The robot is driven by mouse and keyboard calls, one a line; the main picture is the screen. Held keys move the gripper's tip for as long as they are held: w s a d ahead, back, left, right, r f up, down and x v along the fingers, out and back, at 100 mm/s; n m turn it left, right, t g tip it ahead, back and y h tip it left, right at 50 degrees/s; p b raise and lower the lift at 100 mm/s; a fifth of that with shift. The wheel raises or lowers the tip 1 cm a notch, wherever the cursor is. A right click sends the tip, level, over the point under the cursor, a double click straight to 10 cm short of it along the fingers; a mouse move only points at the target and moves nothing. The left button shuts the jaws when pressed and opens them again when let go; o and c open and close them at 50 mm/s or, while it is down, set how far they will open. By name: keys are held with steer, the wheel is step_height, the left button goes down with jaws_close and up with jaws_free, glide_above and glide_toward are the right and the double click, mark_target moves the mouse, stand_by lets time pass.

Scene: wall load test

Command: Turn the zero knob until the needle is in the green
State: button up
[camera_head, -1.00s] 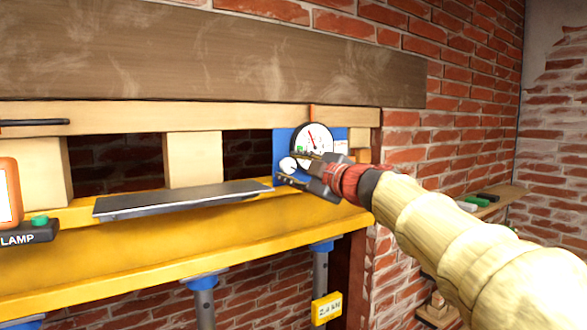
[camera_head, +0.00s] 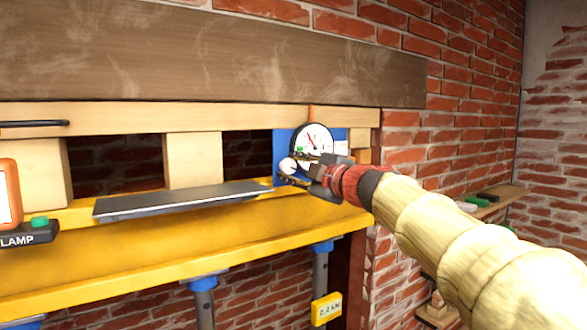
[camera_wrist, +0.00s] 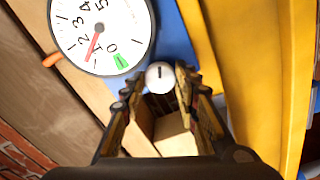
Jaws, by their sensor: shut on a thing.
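The round white gauge (camera_head: 311,143) sits on a blue plate on the wooden beam, and shows large in the wrist view (camera_wrist: 100,32). Its red needle (camera_wrist: 95,41) points near the 1 mark. The green band (camera_wrist: 121,61) lies beside 0, and the needle is apart from it. The white zero knob (camera_wrist: 160,77) is just below the gauge on the blue plate. It also shows in the head view (camera_head: 287,166), partly covered by a finger. My gripper (camera_head: 297,169) is shut on the knob, with one finger on each side of it (camera_wrist: 160,84).
A yellow beam (camera_head: 150,250) runs below, with a dark sloping plate (camera_head: 180,200) on it. A load readout (camera_head: 326,309) hangs on a post under the beam. An orange device (camera_head: 10,195) and a clamp box with a green button (camera_head: 39,221) are at far left.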

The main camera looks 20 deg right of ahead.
steer(key=n, duration=0.6)
steer(key=shift+f, duration=0.15)
steer(key=n+b, duration=0.1)
steer(key=n, duration=0.4)
steer(key=shift+n+b, duration=0.3)
steer(key=shift+n, duration=0.1)
steer(key=shift+w+f, duration=0.1)
steer(key=o, duration=1)
steer(key=shift+o, duration=0.9)
steer(key=shift+s+r, duration=0.2)
steer(key=v, duration=1.1)
steer(key=shift+s, duration=0.35)
steer(key=shift+d, duration=0.2)
